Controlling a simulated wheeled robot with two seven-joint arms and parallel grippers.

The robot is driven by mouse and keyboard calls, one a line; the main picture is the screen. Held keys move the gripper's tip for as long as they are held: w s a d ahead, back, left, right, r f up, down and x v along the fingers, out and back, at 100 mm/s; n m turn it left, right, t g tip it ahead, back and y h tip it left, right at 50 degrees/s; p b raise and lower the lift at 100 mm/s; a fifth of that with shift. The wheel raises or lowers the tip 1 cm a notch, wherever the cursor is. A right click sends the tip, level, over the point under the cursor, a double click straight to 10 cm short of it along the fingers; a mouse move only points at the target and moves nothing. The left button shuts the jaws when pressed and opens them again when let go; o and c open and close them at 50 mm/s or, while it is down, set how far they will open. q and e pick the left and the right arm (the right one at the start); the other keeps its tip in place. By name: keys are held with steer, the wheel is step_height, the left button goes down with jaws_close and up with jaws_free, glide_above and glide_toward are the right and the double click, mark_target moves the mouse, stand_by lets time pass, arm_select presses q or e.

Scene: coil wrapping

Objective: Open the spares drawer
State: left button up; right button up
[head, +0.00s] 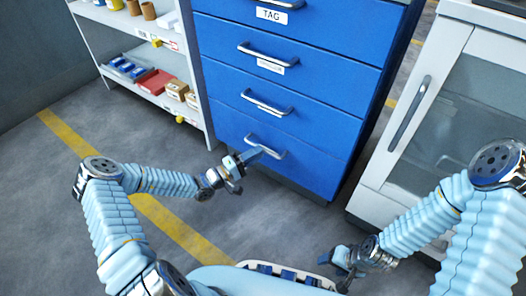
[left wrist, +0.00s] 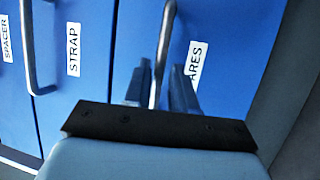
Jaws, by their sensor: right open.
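The spares drawer (head: 300,165) is the bottom drawer of a blue cabinet, with its front flush with the others. Its label (left wrist: 196,65) shows "ARES" in the left wrist view, the rest hidden by a finger. My left gripper (head: 254,156) is at this drawer's handle (head: 275,152). In the left wrist view, the handle (left wrist: 166,40) runs between the two fingers of the left gripper (left wrist: 160,80), with small gaps beside the bar, so it looks open around it. My right gripper (head: 345,266) is open and empty, low at the front, away from the cabinet.
Above are more drawers, including a strap drawer (left wrist: 100,45) and a TAG drawer (head: 320,30). A shelf rack (head: 150,85) with small boxes stands left. A grey glass-door cabinet (head: 440,100) stands right. The floor (head: 110,135) before the drawers is clear.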

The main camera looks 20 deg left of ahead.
arm_select(q)
steer(key=shift+x, duration=1.75)
steer(key=shift+c, duration=0.3)
jaws_close()
